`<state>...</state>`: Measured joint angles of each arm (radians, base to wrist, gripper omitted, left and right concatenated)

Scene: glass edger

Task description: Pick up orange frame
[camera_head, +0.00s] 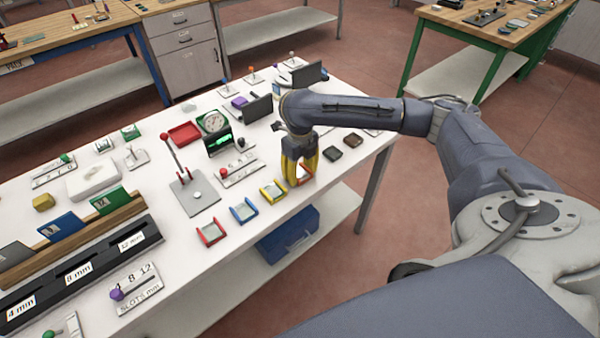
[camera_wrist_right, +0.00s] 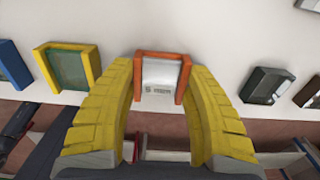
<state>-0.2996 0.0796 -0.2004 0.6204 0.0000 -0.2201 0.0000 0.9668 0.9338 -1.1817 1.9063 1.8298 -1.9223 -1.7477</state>
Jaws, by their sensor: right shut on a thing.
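The orange frame (camera_wrist_right: 162,55) is a small three-sided holder around a pale panel with small print. In the wrist view it sits between the two yellow fingers of my right gripper (camera_wrist_right: 161,108), which are closed on its sides. In the head view my right gripper (camera_head: 298,183) points down at the table's front edge, and its fingers hide most of the orange frame (camera_head: 306,173). I cannot tell whether the frame still touches the white tabletop. My left gripper is not in view.
On the white table (camera_head: 180,262), a yellow frame (camera_head: 272,192), a blue frame (camera_head: 243,210) and a red frame (camera_head: 211,234) stand left of the gripper. Two dark frames (camera_head: 332,154) lie to its right. A lever press (camera_head: 193,190) and a dial gauge (camera_head: 214,123) stand farther back.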

